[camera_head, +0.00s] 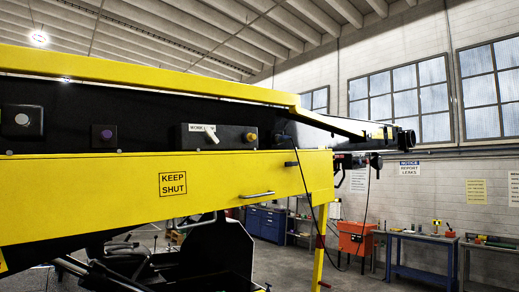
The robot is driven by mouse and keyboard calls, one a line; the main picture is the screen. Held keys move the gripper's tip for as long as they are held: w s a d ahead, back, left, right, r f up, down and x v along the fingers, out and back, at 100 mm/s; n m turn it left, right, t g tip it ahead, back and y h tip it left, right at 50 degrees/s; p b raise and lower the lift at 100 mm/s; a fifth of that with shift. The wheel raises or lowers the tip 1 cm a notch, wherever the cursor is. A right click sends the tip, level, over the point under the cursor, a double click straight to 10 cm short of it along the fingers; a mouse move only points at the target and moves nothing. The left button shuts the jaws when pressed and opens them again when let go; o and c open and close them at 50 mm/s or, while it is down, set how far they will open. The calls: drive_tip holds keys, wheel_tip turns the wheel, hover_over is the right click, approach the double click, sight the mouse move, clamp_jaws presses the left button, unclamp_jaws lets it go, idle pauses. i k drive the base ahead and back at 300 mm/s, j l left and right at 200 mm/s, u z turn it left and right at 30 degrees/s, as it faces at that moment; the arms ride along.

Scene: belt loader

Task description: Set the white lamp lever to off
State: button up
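The white lamp lever (211,134) sits on a small black switch box (228,143) on the dark side panel of the yellow belt loader. A small white label, which seems to begin with "WORK", is beside the lever's upper end. The lever looks tilted, but its on or off marks are too small to read. A yellow round knob (250,137) is at the right of the same box. My gripper is not in view, and nothing covers the lever.
Left of the box are a purple knob (106,134) and a white round button (22,119). Below is a yellow panel marked "KEEP SHUT" (173,184) with a handle (257,195). A cable hangs at right. Workbenches (415,240) and an orange cabinet (356,238) stand behind.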

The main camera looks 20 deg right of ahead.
sight(214, 141)
drive_tip(key=i+j+z, duration=0.2)
drive_tip(key=i+l+u, duration=0.1)
drive_tip(key=i+l, duration=0.25)
drive_tip(key=i+l+u, duration=0.1)
drive_tip(key=i+l, duration=0.25)
drive_tip(key=i+l+u, duration=0.15)
drive_tip(key=i+l, duration=0.2)
drive_tip(key=l, duration=0.15)
drive_tip(key=i+l+u, duration=0.1)
drive_tip(key=i+l, duration=0.2)
drive_tip(key=l, duration=0.2)
drive_tip(key=i+l+u, duration=0.1)
drive_tip(key=i+l, duration=0.2)
drive_tip(key=l, duration=0.2)
drive_tip(key=i+l+u, duration=0.1)
drive_tip(key=i+l, duration=0.2)
drive_tip(key=l, duration=0.2)
drive_tip(key=i+l+u, duration=0.1)
drive_tip(key=i+l, duration=0.15)
drive_tip(key=l, duration=0.3)
drive_tip(key=i+l+u, duration=0.1)
drive_tip(key=i+l, duration=0.15)
drive_tip(key=l, duration=0.3)
